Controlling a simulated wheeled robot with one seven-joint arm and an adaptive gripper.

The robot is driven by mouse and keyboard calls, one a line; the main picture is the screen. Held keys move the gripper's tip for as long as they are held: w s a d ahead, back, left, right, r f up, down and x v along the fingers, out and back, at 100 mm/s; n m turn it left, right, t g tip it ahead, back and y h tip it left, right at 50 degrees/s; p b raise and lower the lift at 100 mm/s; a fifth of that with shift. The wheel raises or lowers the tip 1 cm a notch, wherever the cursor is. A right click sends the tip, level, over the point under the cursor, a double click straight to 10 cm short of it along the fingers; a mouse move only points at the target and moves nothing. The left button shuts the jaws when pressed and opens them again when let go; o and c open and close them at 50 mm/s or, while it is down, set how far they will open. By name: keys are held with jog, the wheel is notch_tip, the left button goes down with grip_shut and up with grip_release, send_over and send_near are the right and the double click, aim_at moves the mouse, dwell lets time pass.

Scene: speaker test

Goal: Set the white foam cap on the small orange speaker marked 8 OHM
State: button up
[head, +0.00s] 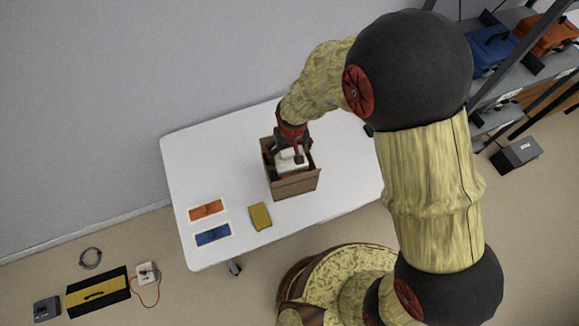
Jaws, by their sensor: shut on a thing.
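My gripper (290,151) reaches down at the open brown box (294,187) on the white table. It is shut on a white block (289,167), which looks like the white foam cap. The cap is within the outline of the box's opening. I cannot tell how deep it sits or whether it touches anything below. I cannot make out an orange speaker or any 8 OHM marking; the inside of the box is mostly hidden by the cap and my gripper.
The white table (230,175) has an orange rectangle (206,210) and a blue rectangle (212,234), both pale-bordered, at its front left. A mustard block (260,217) lies left of the box's front. The table is clear behind these. Shelves (500,105) stand at right.

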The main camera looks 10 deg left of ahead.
aim_at(289, 163)
notch_tip(289, 163, down, 8)
jog(key=shift+w+r+b, duration=0.1)
jog(key=shift+r+b, duration=0.1)
jog(key=shift+b, duration=0.1)
jog(key=shift+f+b, duration=0.35)
jog(key=shift+f, duration=0.05)
jog(key=shift+f, duration=0.2)
jog(key=o, duration=0.7)
jog(key=shift+o, duration=0.6)
